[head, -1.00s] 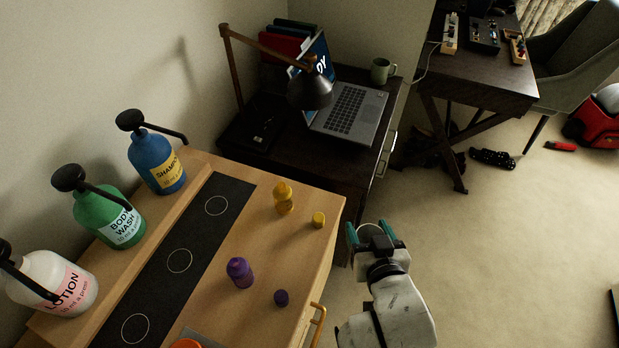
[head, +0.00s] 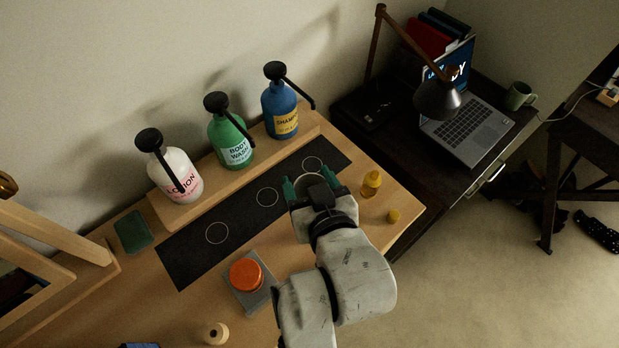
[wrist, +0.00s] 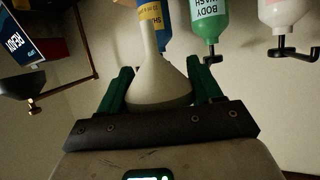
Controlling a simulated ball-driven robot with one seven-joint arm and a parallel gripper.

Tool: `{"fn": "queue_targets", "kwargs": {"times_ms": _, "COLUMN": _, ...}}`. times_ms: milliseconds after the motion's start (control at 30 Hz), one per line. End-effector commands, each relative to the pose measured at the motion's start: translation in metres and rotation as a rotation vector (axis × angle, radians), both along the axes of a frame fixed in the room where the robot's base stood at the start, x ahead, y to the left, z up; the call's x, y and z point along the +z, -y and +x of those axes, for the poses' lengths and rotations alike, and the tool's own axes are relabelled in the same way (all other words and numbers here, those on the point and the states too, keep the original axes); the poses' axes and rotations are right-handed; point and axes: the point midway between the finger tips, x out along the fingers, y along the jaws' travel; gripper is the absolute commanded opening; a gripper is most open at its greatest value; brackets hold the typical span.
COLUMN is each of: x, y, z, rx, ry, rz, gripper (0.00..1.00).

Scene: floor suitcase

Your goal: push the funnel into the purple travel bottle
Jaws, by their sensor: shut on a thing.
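That view is upside down, so the narrow spout points downward. The head view mostly hides the funnel behind the gripper. The purple travel bottle and its cap show in neither view now; my gripper and arm cover the area left of the yellow bottle (head: 372,182).
Pump bottles of lotion (head: 178,175), body wash (head: 232,140) and shampoo (head: 281,110) stand on a raised ledge. A yellow cap (head: 393,216) is near the right edge. An orange disc (head: 246,274) sits on a grey block. The black strip (head: 190,260) is clear at left.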

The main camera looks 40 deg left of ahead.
Motion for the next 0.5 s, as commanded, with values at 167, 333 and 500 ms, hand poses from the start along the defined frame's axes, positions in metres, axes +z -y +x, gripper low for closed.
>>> {"fn": "queue_targets", "kwargs": {"times_ms": 167, "x": 0.0, "y": 0.001, "z": 0.001, "rx": -0.002, "ry": 0.0, "rz": 0.0, "gripper": 0.37}}
{"fn": "queue_targets", "kwargs": {"times_ms": 333, "x": 0.002, "y": 0.002, "z": 0.0, "rx": -0.001, "ry": 0.002, "rz": 0.0, "gripper": 0.37}}
{"fn": "queue_targets", "kwargs": {"times_ms": 500, "x": -0.013, "y": 0.002, "z": 0.0, "rx": -0.001, "ry": 0.001, "rz": -0.001, "gripper": 0.37}}
